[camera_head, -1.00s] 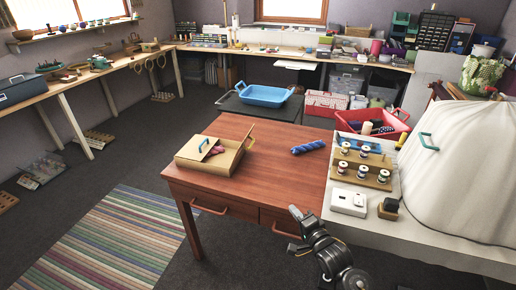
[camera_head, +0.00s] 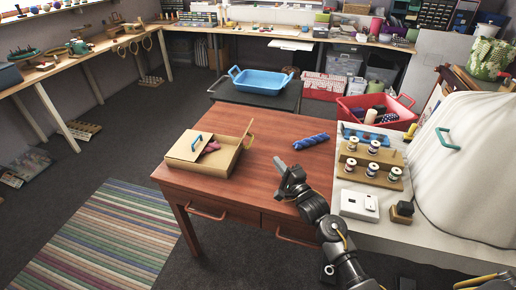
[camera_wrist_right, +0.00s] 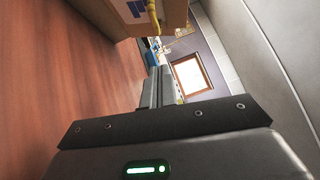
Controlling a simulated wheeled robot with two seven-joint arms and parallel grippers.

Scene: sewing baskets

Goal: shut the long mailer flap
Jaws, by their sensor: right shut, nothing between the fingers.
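The cardboard mailer (camera_head: 222,168) lies on the red-brown table. A panel with a teal handle (camera_head: 190,146) covers its left part, and something pink shows in the opening beside it. A narrow flap (camera_head: 249,132) stands up at the mailer's right back edge. My right gripper (camera_head: 281,171) is shut and empty above the table, right of the mailer and apart from it. In the right wrist view the shut fingers (camera_wrist_right: 157,82) point toward the room beyond, with a cardboard side (camera_wrist_right: 122,14) and a yellow strip near the top. My left gripper is not in view.
A blue patterned roll (camera_head: 310,139) lies on the table (camera_head: 262,155) behind my right gripper. A wooden spool rack (camera_head: 372,166) and a white box (camera_head: 358,205) stand at the right. A blue tray (camera_head: 262,82) sits on a dark table behind. The table between mailer and roll is clear.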

